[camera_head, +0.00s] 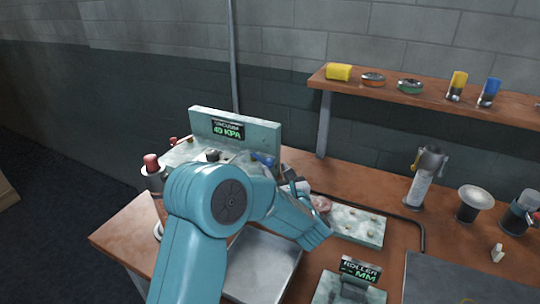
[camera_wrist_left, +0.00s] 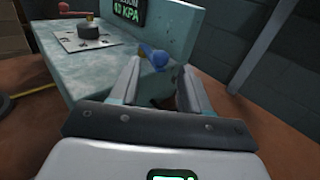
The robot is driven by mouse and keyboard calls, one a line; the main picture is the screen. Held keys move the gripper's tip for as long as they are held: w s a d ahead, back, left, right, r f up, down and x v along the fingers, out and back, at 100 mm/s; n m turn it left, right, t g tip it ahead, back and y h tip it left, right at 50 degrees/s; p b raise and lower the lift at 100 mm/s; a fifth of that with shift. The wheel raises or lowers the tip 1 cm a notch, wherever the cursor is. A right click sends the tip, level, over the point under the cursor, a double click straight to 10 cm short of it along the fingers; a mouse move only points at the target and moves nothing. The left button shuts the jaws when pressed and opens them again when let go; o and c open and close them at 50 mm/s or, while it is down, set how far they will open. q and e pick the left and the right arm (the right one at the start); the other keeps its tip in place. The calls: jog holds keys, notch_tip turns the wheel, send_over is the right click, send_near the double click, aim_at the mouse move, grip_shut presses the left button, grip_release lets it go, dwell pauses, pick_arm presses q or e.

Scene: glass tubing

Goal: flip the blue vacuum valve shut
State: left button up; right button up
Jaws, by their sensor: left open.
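The blue vacuum valve (camera_head: 263,158) shows as a small blue handle on the teal vacuum unit (camera_head: 245,132), partly hidden behind my left arm in the head view. In the left wrist view the blue handle (camera_wrist_left: 153,56) appears between and just beyond the fingertips of my left gripper (camera_wrist_left: 161,68). The jaws are open, with a finger on each side of the handle in the picture. I cannot tell whether either finger touches it. The unit's display reads about 40 KPA. My right gripper is not in view.
A shelf (camera_head: 430,95) with cups and tape runs along the wall at right. A metal tray (camera_head: 262,262) and a roller unit (camera_head: 350,285) stand on the wooden bench (camera_head: 120,235).

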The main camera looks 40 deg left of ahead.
aim_at(271, 162)
pick_arm(q)
jog(key=p+x, duration=0.1)
jog(key=x, duration=0.5)
jog(key=shift+w+a, duration=0.25)
jog(key=shift+w, duration=0.05)
grip_shut()
